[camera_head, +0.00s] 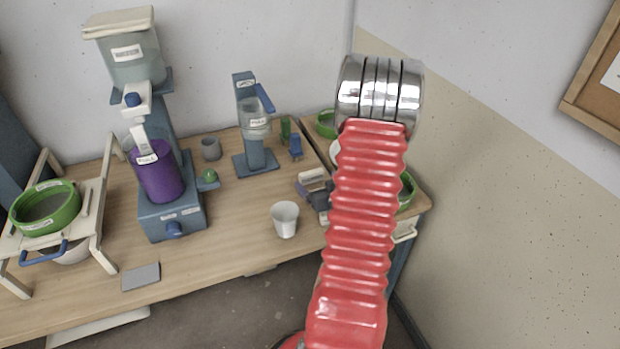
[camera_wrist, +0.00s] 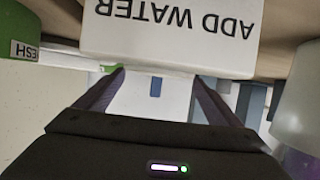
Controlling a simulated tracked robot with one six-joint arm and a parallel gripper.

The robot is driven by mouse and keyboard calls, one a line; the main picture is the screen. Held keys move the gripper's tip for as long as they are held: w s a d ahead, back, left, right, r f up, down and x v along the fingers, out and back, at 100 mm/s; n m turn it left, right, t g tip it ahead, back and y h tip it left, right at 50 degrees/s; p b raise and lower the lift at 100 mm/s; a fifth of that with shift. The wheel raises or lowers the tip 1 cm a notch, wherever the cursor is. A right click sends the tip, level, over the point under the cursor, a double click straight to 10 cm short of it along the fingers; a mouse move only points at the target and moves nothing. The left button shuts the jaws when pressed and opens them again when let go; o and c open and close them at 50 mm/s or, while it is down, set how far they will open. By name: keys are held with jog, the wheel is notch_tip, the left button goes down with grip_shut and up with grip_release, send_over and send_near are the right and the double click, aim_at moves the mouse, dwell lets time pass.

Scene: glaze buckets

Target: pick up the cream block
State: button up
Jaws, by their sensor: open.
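The cream block (camera_head: 312,176) stands near the right end of the bench, partly hidden by my dark gripper (camera_head: 316,192) and red arm. In the wrist view the cream block (camera_wrist: 172,35) fills the top middle, with the upside-down words "ADD WATER" on its face. My gripper (camera_wrist: 161,76) has its two dark fingers apart, with nothing seen held between them. The fingertips reach the lower edge of the block in the picture. The block looks wider than the gap there; I cannot tell whether they touch it.
A white cup (camera_head: 285,220) stands left of my gripper. A green-rimmed sieve (camera_wrist: 18,38) is close at left in the wrist view, and a pale grey vessel (camera_wrist: 300,110) at right. A blue dispenser stand (camera_head: 255,150) is behind. Bare bench (camera_head: 230,235) lies to the left.

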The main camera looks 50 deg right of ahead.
aim_at(312, 176)
jog(key=shift+x, duration=2.55)
jog(key=shift+d, duration=0.15)
jog(key=shift+c, duration=0.7)
jog(key=c, duration=1)
notch_tip(312, 176, up, 10)
